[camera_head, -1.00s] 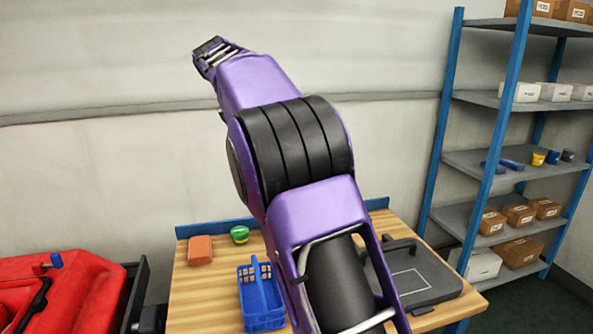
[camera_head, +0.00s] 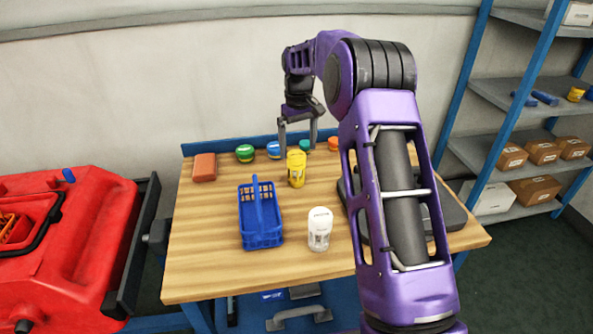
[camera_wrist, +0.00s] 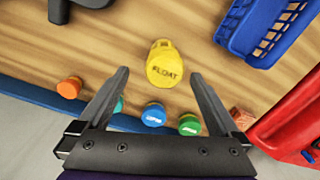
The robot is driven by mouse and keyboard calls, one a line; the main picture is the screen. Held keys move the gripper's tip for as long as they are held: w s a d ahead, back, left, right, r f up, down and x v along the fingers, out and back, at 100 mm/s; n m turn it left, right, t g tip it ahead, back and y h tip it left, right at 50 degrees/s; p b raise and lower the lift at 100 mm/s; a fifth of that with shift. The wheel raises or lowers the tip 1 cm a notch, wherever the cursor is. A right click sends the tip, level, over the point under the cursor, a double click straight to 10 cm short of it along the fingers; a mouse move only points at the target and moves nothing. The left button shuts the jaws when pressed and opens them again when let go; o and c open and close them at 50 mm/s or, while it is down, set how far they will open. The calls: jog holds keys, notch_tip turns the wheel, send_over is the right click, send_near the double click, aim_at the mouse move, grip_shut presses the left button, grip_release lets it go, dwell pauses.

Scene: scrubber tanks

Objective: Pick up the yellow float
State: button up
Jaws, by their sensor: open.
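The yellow float (camera_head: 296,169) stands upright on the wooden workbench, right of the blue basket. In the wrist view the yellow float (camera_wrist: 164,64), with "FLOAT" printed on it, lies just beyond the fingertips, near the middle between them. My gripper (camera_head: 299,148) hangs over the back part of the bench, above and behind the float. It is open and empty, and its two fingers (camera_wrist: 160,72) show spread apart in the wrist view. The fingers do not appear to touch the float.
A blue basket (camera_head: 261,238) and a white container (camera_head: 319,229) stand near the float. Green (camera_head: 245,153), blue (camera_head: 273,150) and orange (camera_head: 333,144) lidded pieces and a reddish block (camera_head: 205,167) line the back. A dark case (camera_head: 452,205) lies right. A red tank (camera_head: 75,240) stands left.

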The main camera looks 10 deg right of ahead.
aim_at(298, 153)
notch_tip(298, 153, down, 4)
jog(key=shift+r, duration=0.1)
jog(key=shift+s+a+f+b, duration=0.15)
jog(key=shift+f, duration=1.25)
jog(key=shift+s+a+f+b, duration=0.1)
jog(key=shift+s+f+b, duration=0.05)
jog(key=shift+f, duration=1.25)
jog(key=c, duration=1.5)
jog(key=shift+o, duration=0.2)
jog(key=shift+r, duration=0.1)
